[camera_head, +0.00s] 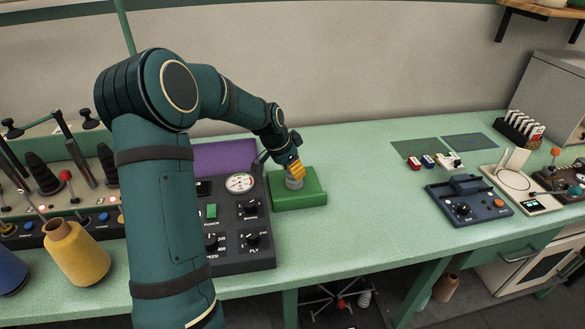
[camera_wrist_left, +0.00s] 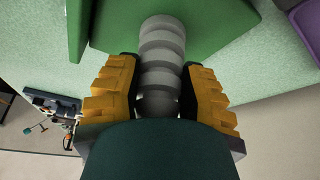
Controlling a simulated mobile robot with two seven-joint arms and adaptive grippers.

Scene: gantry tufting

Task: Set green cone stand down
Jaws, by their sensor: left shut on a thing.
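The green cone stand (camera_head: 299,201) is a green base with a grey ribbed post. It is at the middle of the green bench, right of the black control box. My left gripper (camera_head: 294,168) comes from above, with its yellow fingers shut on the post. In the left wrist view, the fingers (camera_wrist_left: 160,88) lie on either side of the grey post, and the green base (camera_wrist_left: 215,35) is beyond them. The stand looks level and at or very near the bench top; I cannot tell whether it touches. My right gripper is not in view.
The black control box (camera_head: 240,258) with dials and a purple panel (camera_head: 222,157) are close on the left. A yellow yarn cone (camera_head: 78,257) stands farther left. A navy device (camera_head: 468,200) and small cards are to the right. The bench (camera_head: 370,210) between is clear.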

